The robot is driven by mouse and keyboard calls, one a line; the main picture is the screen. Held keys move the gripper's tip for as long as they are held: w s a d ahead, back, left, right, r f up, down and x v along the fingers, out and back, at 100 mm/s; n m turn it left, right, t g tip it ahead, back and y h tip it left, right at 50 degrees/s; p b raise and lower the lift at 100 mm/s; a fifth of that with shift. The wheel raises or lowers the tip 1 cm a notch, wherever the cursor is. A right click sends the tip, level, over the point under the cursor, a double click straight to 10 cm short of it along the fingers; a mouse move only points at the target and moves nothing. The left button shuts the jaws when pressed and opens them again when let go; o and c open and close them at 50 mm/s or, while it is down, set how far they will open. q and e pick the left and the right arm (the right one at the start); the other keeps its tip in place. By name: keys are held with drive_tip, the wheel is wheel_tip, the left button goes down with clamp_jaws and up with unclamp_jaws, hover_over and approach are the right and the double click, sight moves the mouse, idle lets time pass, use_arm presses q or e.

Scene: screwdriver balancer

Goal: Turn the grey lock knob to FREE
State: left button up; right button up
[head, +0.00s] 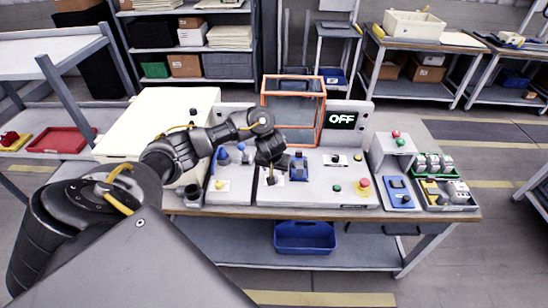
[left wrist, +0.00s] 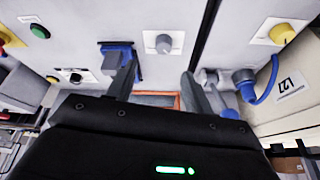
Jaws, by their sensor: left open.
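The grey knob (left wrist: 164,43) sits on a square white plate on the light panel, in the upper middle of the left wrist view. Its markings are too small to read. My left gripper (left wrist: 160,82) is open, with its two dark fingers spread and nothing between them. The knob lies beyond the fingertips, between them in the picture and apart from them. In the head view my left gripper (head: 271,162) hangs over the middle of the panel and hides most of the knob area. My right gripper is out of view.
A blue fixture (left wrist: 117,52) and a blue hooked part (left wrist: 247,85) flank the knob. An orange-framed clear box (head: 293,105) stands behind, beside a display reading OFF (head: 342,120). A red button (head: 363,184) and green button (head: 337,188) are to the right.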

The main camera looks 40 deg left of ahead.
use_arm(q)
drive_tip(key=b+x, duration=0.7)
drive_tip(key=x, duration=0.1)
drive_tip(key=shift+a+f, duration=0.1)
drive_tip(key=shift+a, duration=0.25)
drive_tip(key=shift+b+x, duration=0.45)
drive_tip(key=shift+x, duration=0.65)
drive_tip(key=c, duration=1)
